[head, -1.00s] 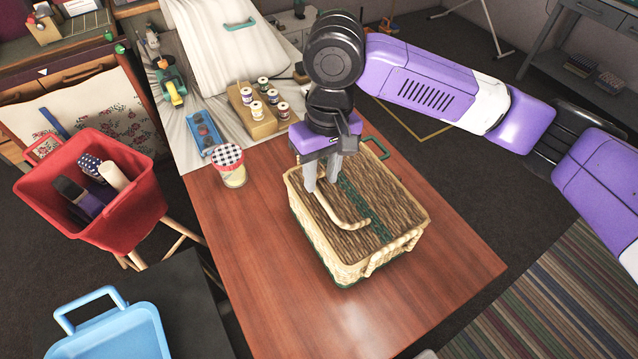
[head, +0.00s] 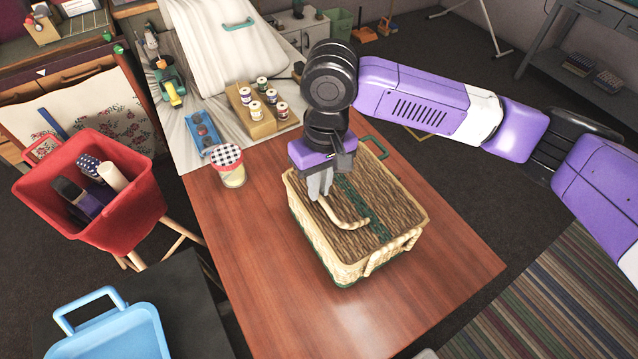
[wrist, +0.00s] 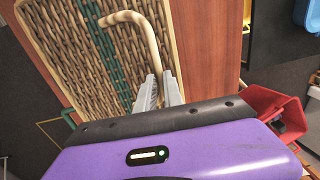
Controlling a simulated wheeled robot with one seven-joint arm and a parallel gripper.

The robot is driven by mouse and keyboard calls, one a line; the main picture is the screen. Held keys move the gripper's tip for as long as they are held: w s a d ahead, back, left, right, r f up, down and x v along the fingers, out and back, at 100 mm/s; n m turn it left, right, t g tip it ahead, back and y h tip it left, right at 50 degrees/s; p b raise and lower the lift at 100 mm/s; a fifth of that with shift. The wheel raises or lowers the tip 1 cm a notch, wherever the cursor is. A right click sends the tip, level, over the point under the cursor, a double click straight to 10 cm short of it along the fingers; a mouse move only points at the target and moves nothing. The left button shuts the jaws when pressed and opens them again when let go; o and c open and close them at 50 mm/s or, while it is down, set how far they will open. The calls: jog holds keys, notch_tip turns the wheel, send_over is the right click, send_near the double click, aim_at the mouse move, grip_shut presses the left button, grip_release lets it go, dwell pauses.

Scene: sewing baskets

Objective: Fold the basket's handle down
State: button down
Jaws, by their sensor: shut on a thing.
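The wicker basket (head: 345,265) stands on the wooden table, with pale woven sides and a brown lid crossed by a dark green stripe. Its pale bent handle (head: 345,222) rises above the lid; its low end is near the stripe. In the wrist view the handle (wrist: 145,35) runs from the stripe, bends, and passes between my fingers. My gripper (head: 320,192) is above the lid's left part, shut on the handle; it also shows in the wrist view (wrist: 161,85). The fingers hide the gripped part.
A jar with a checked lid (head: 229,165) stands left of the basket. A red bin (head: 95,200) is off the table's left side. The table's front (head: 420,290) is clear.

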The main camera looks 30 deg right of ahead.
jog(key=shift+a+h+p, duration=0.3)
jog(key=shift+h+p, duration=0.1)
jog(key=shift+p, duration=0.3)
jog(key=shift+f+h+p, duration=0.5)
jog(key=shift+f+h, duration=0.1)
jog(key=shift+h, duration=0.1)
jog(key=c, duration=1.5)
grip_release()
jog(key=shift+r, duration=0.1)
jog(key=r, duration=0.5)
jog(key=a+r, duration=0.1)
jog(key=r, duration=0.1)
jog(key=shift+r, duration=0.3)
